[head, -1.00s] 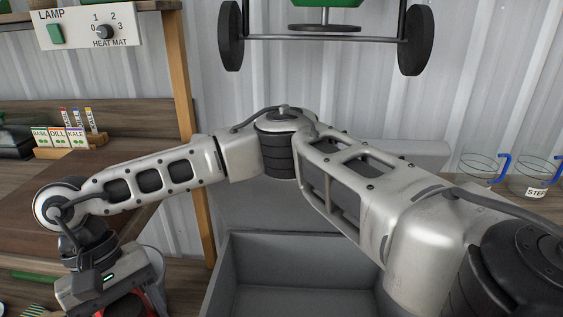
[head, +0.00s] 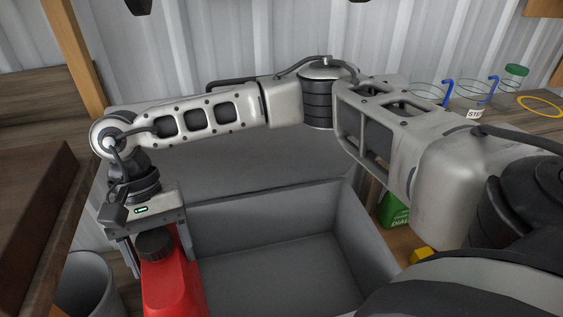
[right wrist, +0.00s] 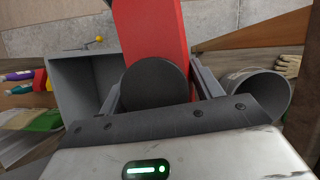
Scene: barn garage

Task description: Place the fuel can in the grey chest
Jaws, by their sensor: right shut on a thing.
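The red fuel can (head: 172,285) with a black cap hangs in my right gripper (head: 157,250), at the left side of the open grey chest (head: 262,222). In the head view the can covers part of the chest's left wall; I cannot tell whether it is over the opening. The can also shows between the fingers in the right wrist view (right wrist: 152,35), with the chest (right wrist: 82,75) to its left. The part of the chest floor that shows is empty, and its lid stands raised behind. My left gripper is out of view.
A grey bucket (head: 88,285) stands left of the can. A brown wooden surface (head: 38,215) lies at the left. Glass jugs (head: 428,92) stand on a bench at the back right. A green package (head: 393,212) and a yellow item (head: 421,255) lie right of the chest.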

